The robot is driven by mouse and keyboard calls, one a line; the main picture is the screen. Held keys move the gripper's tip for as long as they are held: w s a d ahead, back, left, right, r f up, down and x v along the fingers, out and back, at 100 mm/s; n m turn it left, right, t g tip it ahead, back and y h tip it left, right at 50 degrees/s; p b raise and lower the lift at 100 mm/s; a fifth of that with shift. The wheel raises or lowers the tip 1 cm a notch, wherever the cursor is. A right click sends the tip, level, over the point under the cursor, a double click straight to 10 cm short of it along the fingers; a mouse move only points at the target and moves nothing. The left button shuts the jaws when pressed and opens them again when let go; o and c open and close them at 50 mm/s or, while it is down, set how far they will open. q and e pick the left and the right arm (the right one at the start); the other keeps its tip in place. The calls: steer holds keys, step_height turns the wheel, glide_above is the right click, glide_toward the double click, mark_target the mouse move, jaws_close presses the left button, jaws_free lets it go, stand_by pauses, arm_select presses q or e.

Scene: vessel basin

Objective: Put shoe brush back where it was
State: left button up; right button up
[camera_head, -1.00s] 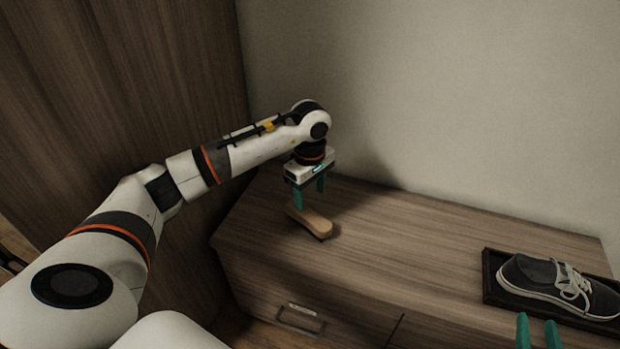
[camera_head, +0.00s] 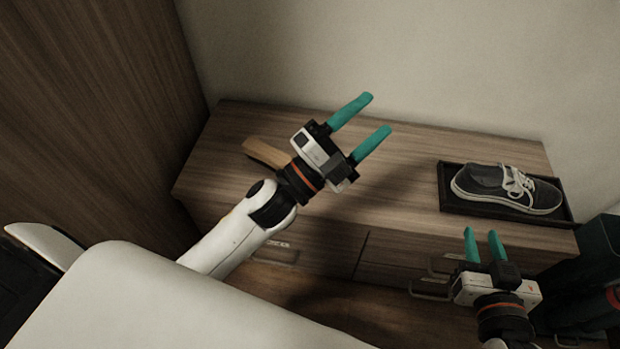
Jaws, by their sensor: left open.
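The shoe brush (camera_head: 265,152) lies on the left part of the wooden cabinet top, its wooden back showing. Its right end is partly hidden behind my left gripper. My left gripper (camera_head: 381,119) is open and empty, its teal fingers pointing up and right, apart from the brush. My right gripper (camera_head: 483,243) is at the lower right, in front of the cabinet, with its two teal fingers apart and nothing between them.
A dark shoe (camera_head: 508,188) with white laces sits in a black tray (camera_head: 447,200) on the right of the cabinet top (camera_head: 400,150). Drawers with handles (camera_head: 275,254) face me. A wall stands behind, a dark wooden panel (camera_head: 90,90) at left. The middle of the top is clear.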

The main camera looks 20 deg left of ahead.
arm_select(q)
steer(key=s+a+f+n+g+y, duration=0.2)
steer(key=f+n+y, duration=0.3)
steer(key=n, duration=0.4)
steer(key=s+a+f+n+g+y, duration=0.2)
steer(key=s+a+f+n+y, duration=0.1)
steer(key=f+n, duration=0.4)
steer(key=shift+s+a+f+n+g+y, duration=0.2)
steer(key=shift+a+n+g+y, duration=0.1)
steer(key=shift+a+n+y, duration=0.75)
steer(key=shift+d+h, duration=0.2)
steer(key=shift+h, duration=0.05)
